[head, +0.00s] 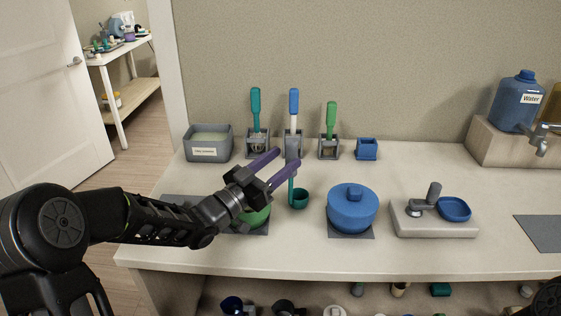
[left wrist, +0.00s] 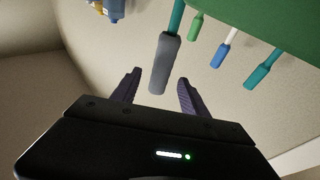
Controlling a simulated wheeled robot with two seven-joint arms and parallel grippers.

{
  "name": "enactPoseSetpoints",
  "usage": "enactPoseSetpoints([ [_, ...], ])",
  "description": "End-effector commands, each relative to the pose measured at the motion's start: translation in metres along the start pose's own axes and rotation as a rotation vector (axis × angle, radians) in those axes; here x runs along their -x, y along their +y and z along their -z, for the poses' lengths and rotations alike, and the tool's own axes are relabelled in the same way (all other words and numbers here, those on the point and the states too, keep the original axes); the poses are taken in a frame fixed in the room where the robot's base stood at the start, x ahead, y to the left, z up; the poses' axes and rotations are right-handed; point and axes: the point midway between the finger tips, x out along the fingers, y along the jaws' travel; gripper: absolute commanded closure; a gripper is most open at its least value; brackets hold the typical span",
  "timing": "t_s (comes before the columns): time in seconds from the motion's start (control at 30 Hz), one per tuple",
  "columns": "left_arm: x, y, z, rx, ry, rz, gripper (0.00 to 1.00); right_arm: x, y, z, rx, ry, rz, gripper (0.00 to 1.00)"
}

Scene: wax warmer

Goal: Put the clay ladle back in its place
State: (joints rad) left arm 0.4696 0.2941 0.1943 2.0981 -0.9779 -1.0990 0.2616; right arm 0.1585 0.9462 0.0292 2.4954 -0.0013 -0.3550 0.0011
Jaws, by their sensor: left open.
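The clay ladle has a teal cup (head: 299,199), a thin teal shaft and a thick grey grip (head: 293,149). It is upright just right of the green pot (head: 258,217); whether its cup touches the counter is unclear. My left gripper (head: 288,158) has purple fingers and is open, reaching in from the left at the ladle's upper part. In the left wrist view the grey grip (left wrist: 162,65) is just beyond the gap between the open fingers (left wrist: 158,75), with no visible contact. The green pot is partly hidden by my arm. My right gripper is not in view.
Teal (head: 255,108), blue (head: 294,105) and green (head: 331,115) handled tools stand in grey holders behind. A small blue box (head: 367,149) is right of them. A labelled grey bin (head: 208,143), blue lidded pot (head: 353,209) and stand with a blue dish (head: 455,208) are nearby.

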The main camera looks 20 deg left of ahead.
Motion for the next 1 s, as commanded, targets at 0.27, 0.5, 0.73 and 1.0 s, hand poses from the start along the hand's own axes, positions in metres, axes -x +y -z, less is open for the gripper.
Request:
enactPoseSetpoints([
  [0.27,0.010,-0.001,0.000,-0.002,-0.001,0.001,0.48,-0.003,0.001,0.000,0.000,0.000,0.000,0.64],
  [0.5,0.020,-0.001,0.000,-0.002,0.000,0.000,0.48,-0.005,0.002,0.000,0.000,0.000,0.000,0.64],
  [0.73,0.029,-0.001,0.000,0.000,-0.001,0.001,0.48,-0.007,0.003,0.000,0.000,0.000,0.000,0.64],
  [1.0,0.040,0.000,0.000,-0.001,0.000,0.000,0.48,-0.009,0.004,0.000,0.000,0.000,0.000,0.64],
])
